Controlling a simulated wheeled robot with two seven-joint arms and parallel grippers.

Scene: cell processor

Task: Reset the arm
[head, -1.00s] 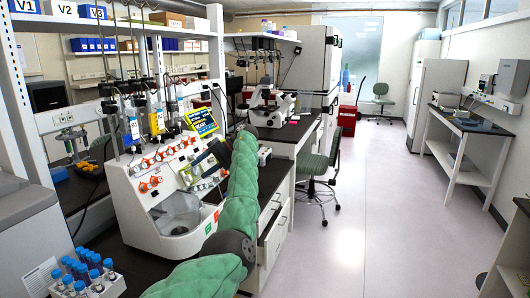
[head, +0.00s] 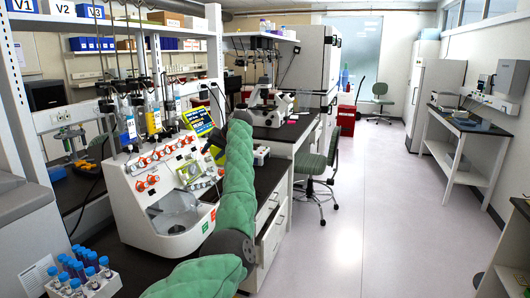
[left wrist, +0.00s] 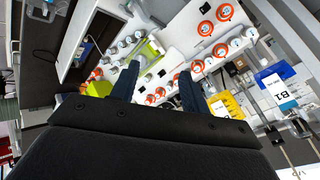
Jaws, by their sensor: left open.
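The cell processor (head: 128,205) is a white machine with orange knobs, a round chamber at its front and a tilted lit screen (head: 197,121) at its upper right. My left arm, in a green quilted sleeve, rises in front of its right side. My left gripper (head: 216,142) is dark and partly hidden behind the forearm, near the screen's lower right. In the left wrist view, its two dark fingers (left wrist: 156,88) are apart with nothing between them. The processor's panel (left wrist: 180,35) and knobs lie beyond them. My right gripper is in neither view.
A rack of blue-capped tubes (head: 104,284) stands at the lower left. A microscope (head: 270,105) stands on the bench behind my arm. A green chair (head: 313,165) is beside the bench. The floor (head: 375,200) to the right is clear.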

